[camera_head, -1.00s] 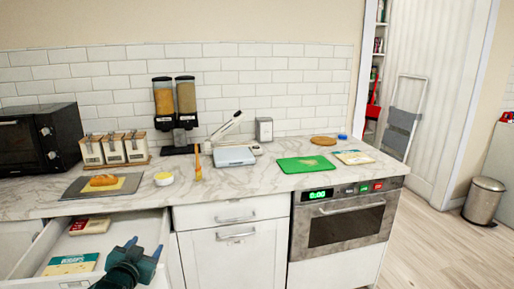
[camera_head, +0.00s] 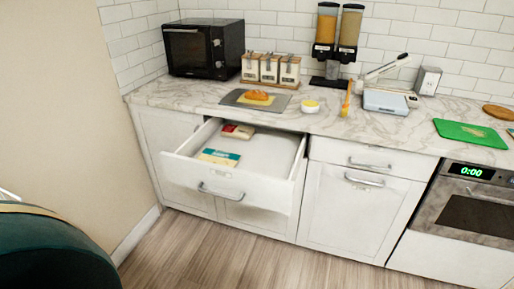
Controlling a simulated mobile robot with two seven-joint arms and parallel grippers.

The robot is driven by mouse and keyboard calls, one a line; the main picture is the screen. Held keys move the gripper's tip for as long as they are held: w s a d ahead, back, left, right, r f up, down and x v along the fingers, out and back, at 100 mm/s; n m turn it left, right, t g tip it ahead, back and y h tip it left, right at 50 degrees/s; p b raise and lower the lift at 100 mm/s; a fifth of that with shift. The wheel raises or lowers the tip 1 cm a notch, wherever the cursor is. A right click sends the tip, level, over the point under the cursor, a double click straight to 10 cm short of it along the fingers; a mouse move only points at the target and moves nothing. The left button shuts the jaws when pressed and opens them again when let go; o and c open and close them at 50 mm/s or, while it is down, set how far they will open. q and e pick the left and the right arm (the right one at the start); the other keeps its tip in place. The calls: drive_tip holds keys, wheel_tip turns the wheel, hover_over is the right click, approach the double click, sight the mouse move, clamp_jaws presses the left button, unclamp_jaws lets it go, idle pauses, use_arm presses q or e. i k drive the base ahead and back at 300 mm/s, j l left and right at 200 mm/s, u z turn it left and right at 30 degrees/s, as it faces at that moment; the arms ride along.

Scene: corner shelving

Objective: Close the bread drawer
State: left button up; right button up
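The bread drawer (camera_head: 178,170) is a white drawer under the counter's left part, pulled well out. Its metal handle (camera_head: 220,193) is on the front panel. Inside lie a red and cream packet (camera_head: 238,131) and a teal and yellow packet (camera_head: 219,157). No gripper is in view. A dark green rounded part, which seems to be mine, fills the lower left corner, apart from the drawer.
The marble counter (camera_head: 190,95) holds a black oven (camera_head: 200,47), canisters (camera_head: 270,69), a bread board (camera_head: 236,97), dispensers and a scale (camera_head: 386,101). A wall stands close on the left. The wood floor (camera_head: 230,255) before the drawer is clear.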

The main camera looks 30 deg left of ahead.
sight(264, 176)
drive_tip(key=u, duration=1.25)
drive_tip(key=i+l+z, duration=0.15)
drive_tip(key=z, duration=0.25)
drive_tip(key=i+l+z, duration=0.15)
drive_tip(key=z, duration=0.2)
drive_tip(key=l, duration=0.1)
